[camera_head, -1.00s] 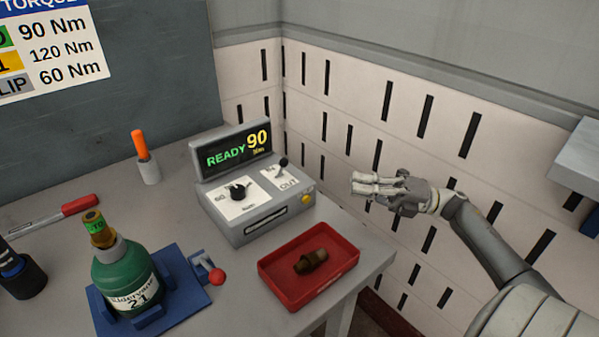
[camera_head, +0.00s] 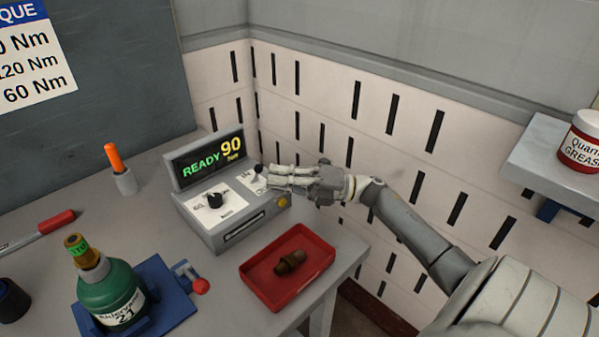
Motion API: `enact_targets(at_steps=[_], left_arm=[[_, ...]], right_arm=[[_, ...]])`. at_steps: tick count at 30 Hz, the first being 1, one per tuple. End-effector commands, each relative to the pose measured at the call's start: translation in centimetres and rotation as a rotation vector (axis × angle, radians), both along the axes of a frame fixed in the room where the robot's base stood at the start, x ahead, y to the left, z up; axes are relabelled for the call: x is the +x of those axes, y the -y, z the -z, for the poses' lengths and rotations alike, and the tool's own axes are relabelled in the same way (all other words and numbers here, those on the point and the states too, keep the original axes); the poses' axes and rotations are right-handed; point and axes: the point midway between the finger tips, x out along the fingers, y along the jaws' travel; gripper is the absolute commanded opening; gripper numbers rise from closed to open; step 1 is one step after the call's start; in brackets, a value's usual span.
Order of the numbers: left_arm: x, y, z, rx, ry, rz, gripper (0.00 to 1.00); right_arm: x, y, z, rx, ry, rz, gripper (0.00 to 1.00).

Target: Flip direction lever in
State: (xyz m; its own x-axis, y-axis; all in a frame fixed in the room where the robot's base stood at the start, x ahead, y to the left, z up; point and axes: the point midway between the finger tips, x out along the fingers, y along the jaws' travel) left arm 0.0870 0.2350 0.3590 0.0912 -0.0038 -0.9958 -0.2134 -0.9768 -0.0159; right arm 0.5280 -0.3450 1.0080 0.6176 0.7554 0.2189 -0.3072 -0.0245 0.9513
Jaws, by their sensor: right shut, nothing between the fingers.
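The grey control box (camera_head: 222,230) stands on the bench with its display (camera_head: 208,160) reading "READY 90 Nm". A black dial (camera_head: 215,199) sits on the left of its top panel. The direction lever (camera_head: 259,170) is a small dark lever at the right of that panel, its label partly covered by my fingers. My right gripper (camera_head: 272,176) reaches in from the right with its fingers together and empty. Its fingertips are at the lever, and I cannot tell whether they touch it. My left gripper is not in view.
A red tray (camera_head: 256,290) with a brass fitting (camera_head: 290,262) lies in front of the box. A green bottle (camera_head: 112,294) sits in a blue clamp fixture (camera_head: 165,300) at left. An orange-handled tool (camera_head: 114,157) stands behind. A grease tub (camera_head: 580,143) rests on the right shelf (camera_head: 540,150).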

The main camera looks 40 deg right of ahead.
Motion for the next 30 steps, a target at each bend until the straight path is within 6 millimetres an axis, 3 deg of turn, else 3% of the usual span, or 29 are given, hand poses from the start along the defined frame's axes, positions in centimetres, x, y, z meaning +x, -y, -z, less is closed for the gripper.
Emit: enact_targets(at_steps=[6, 16, 30], left_arm=[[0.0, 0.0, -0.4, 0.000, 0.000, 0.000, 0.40], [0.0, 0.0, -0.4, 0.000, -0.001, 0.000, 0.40], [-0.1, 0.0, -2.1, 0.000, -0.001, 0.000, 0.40]], right_arm=[[0.7, -0.9, -0.2, 0.000, 0.000, -0.001, 0.00], [0.7, -0.8, -0.2, -0.001, -0.002, -0.001, 0.00], [0.9, -0.8, -0.7, -0.007, -0.075, -0.001, 0.00]])
